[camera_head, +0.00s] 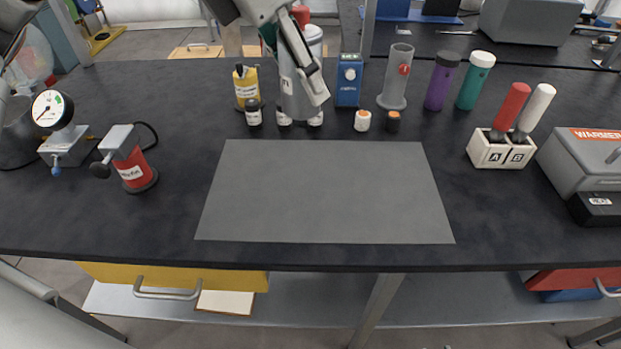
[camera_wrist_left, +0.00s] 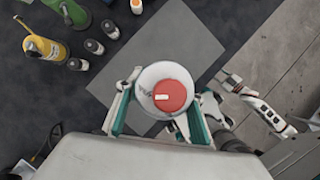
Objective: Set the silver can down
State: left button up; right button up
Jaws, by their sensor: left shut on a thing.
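The silver can (camera_head: 291,97) is upright, a pale grey cylinder with a red top. My left gripper (camera_head: 306,82) is shut on it, its fingers on both sides of the can. In the left wrist view the can's round top with the red cap (camera_wrist_left: 172,95) sits between the fingers, over the grey mat (camera_wrist_left: 150,50). The can appears held up in the air; its underside hides part of the small jars behind it. The mat (camera_head: 325,190) is bare in the head view. My right gripper (camera_wrist_left: 262,108) shows at the right of the left wrist view; its jaw state is unclear.
Behind the mat stand a yellow bottle (camera_head: 246,86), several small jars (camera_head: 362,120), a blue box (camera_head: 348,80) and a grey tube stand (camera_head: 396,78). A red can-shaped device (camera_head: 133,172) is left of the mat; a two-handled holder (camera_head: 500,150) is right.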

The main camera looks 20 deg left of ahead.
pick_arm(q)
notch_tip(320, 180, down, 18)
jog(key=b, duration=0.3)
jog(key=shift+f, duration=0.25)
jog(key=o, duration=1.5)
jog(key=shift+o, duration=0.2)
jog(key=shift+a+r, duration=0.15)
jog(key=shift+r, duration=0.35)
jog(key=p+v, duration=0.2)
jog(key=v, duration=0.9)
jog(key=shift+s+r, duration=0.1)
jog(key=shift+s, duration=0.05)
